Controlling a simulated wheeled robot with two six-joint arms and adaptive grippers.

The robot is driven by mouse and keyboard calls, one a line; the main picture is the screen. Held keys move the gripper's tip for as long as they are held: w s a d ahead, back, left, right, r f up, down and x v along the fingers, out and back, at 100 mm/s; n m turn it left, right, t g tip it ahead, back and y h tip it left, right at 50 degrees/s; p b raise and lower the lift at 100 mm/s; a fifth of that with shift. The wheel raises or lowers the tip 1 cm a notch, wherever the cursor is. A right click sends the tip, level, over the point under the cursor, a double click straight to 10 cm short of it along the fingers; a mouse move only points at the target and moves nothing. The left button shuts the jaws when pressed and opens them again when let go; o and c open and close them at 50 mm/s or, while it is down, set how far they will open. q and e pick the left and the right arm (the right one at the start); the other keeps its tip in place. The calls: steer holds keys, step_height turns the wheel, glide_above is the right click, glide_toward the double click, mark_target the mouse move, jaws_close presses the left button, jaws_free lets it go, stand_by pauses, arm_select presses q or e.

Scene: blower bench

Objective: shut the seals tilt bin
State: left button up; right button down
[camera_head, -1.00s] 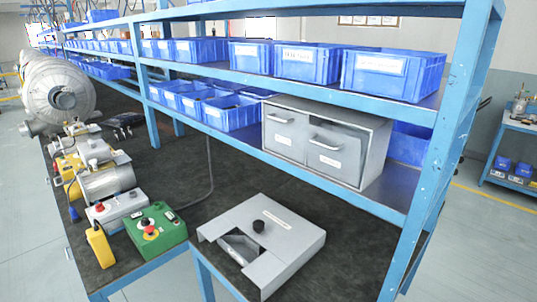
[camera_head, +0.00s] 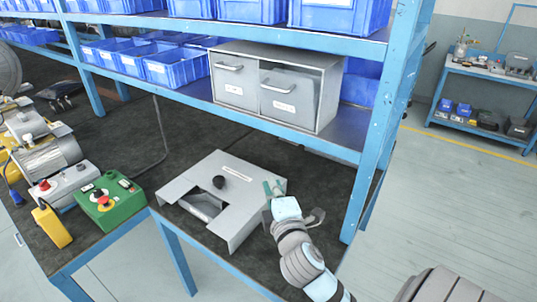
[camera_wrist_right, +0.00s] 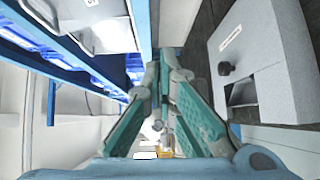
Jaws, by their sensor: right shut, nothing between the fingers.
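A grey metal cabinet (camera_head: 280,54) with two tilt bins stands on the lower shelf of the blue rack. The left bin (camera_head: 235,87) looks flush with the cabinet front. The right bin (camera_head: 288,96) seems to lean out at its top, with a gap above its front. Each has a bar handle and a white label too small to read, so I cannot tell which is for seals. My right gripper (camera_head: 274,188), with teal fingers, is shut and empty, below and in front of the cabinet. It also shows in the right wrist view (camera_wrist_right: 165,78). My left gripper is out of view.
A grey cover box with a black knob (camera_head: 218,182) lies on the bench just left of my right gripper. A green control box (camera_head: 110,203) and motors are farther left. Blue crates (camera_head: 173,68) fill the shelves. The rack's blue post (camera_head: 383,130) stands right of the cabinet.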

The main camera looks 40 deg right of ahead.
step_height(320, 180, up, 13)
steer(key=n+t+h, duration=0.2)
steer(key=n+t, duration=0.2)
steer(key=n, duration=0.1)
steer(key=p, duration=0.2)
glide_toward(273, 74)
steer(key=w+a+f, duration=0.1)
steer(key=w+a, duration=0.1)
steer(key=w, duration=0.1)
steer(key=shift+w+d+m, duration=0.2)
steer(key=shift+d+m, duration=0.1)
steer(key=shift+d, duration=0.1)
steer(key=shift+r, duration=0.1)
steer(key=d+r+p, duration=0.1)
steer(key=w+d+r+p, duration=0.1)
steer(key=d, duration=0.1)
steer(key=shift+d+r+p, duration=0.2)
steer(key=shift+r+p, duration=0.15)
steer(key=shift+r, duration=0.05)
steer(key=shift+d, duration=0.15)
steer(key=shift+f, duration=0.1)
steer(key=shift+w, duration=0.1)
